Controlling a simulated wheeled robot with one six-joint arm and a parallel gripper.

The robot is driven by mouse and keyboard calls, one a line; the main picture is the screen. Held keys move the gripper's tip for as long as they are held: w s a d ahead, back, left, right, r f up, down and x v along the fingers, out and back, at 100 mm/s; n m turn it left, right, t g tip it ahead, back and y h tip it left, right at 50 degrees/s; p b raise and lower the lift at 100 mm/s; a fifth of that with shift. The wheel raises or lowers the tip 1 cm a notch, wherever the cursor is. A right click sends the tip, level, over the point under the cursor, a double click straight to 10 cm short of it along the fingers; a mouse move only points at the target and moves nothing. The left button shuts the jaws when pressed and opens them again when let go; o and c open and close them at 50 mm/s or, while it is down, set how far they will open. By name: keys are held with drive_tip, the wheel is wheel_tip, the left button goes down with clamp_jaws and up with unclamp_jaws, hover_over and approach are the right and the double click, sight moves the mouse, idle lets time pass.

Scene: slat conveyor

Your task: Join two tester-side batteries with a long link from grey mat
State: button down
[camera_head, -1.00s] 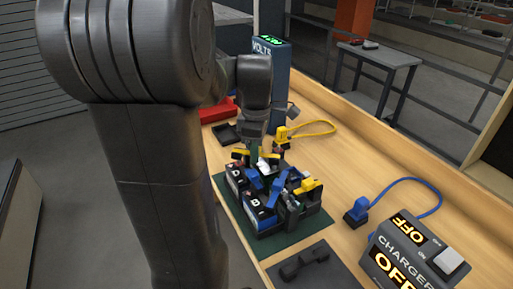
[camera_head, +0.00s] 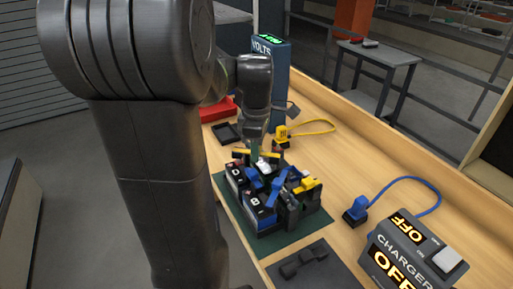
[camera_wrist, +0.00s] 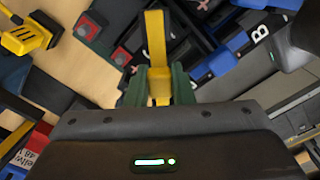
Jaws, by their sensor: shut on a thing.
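My gripper (camera_head: 255,153) is over the far, tester-side end of the battery group. In the wrist view, my gripper (camera_wrist: 157,88) is shut on a yellow link (camera_wrist: 156,45), a flat bar extending beyond the green fingertips. Batteries marked D (camera_head: 236,176) and B (camera_head: 258,214) stand in the group, with blue links or straps over their tops. Battery B (camera_wrist: 262,33) also shows in the wrist view, with red-capped terminals near the held bar. I cannot tell whether the bar touches any terminal. The grey mat (camera_head: 336,272) is at the front, with a dark link-shaped form (camera_head: 304,261) on it.
The VOLTS tester (camera_head: 270,75) stands behind the batteries. A yellow plug (camera_head: 281,138) with its cable is beside it. A blue plug (camera_head: 356,209) and the charger (camera_head: 415,258), reading OFF, are at right. A green mat (camera_head: 285,244) lies under the batteries. Open bench lies between.

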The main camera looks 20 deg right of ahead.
drive_tip(key=shift+f+b, duration=0.75)
drive_tip(key=shift+f, duration=0.45)
drive_tip(key=c, duration=1.2)
unclamp_jaws()
drive_tip(key=shift+o, duration=0.2)
drive_tip(key=shift+r, duration=0.15)
wheel_tip(320, 180, up, 14)
drive_tip(key=shift+f, duration=0.2)
wheel_tip(320, 180, down, 14)
drive_tip(key=shift+r, duration=0.35)
drive_tip(key=shift+f, duration=0.15)
